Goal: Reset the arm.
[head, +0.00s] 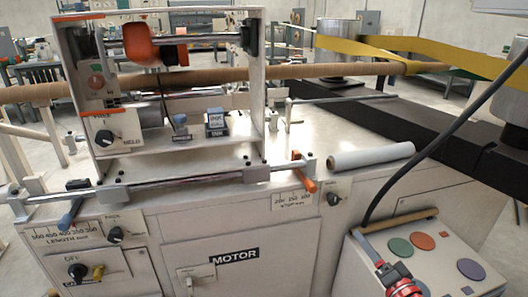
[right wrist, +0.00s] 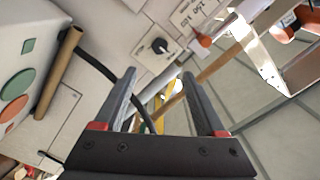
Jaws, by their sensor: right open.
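The spiral winder is a cream cabinet marked MOTOR (head: 234,257) with an open upright housing (head: 75,95) on top. Inside the housing an orange curved part (head: 140,42) sits at a horizontal steel shaft. A steel rail (head: 215,182) runs along the front, with an orange-handled lever (head: 304,176) at its right end. I cannot tell which part is the task's arm. My right gripper (head: 374,252) is low at the right, before the button box, apart from the lever. Its two fingers (right wrist: 158,80) are apart with nothing gripped. My left gripper is not in view.
A button box (head: 350,275) with coloured round buttons stands at the lower right, a black cable (head: 405,148) arching above it. A white roll (head: 372,156) lies on the machine top. A long brown tube (head: 330,70) and yellow belt (head: 440,52) cross behind.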

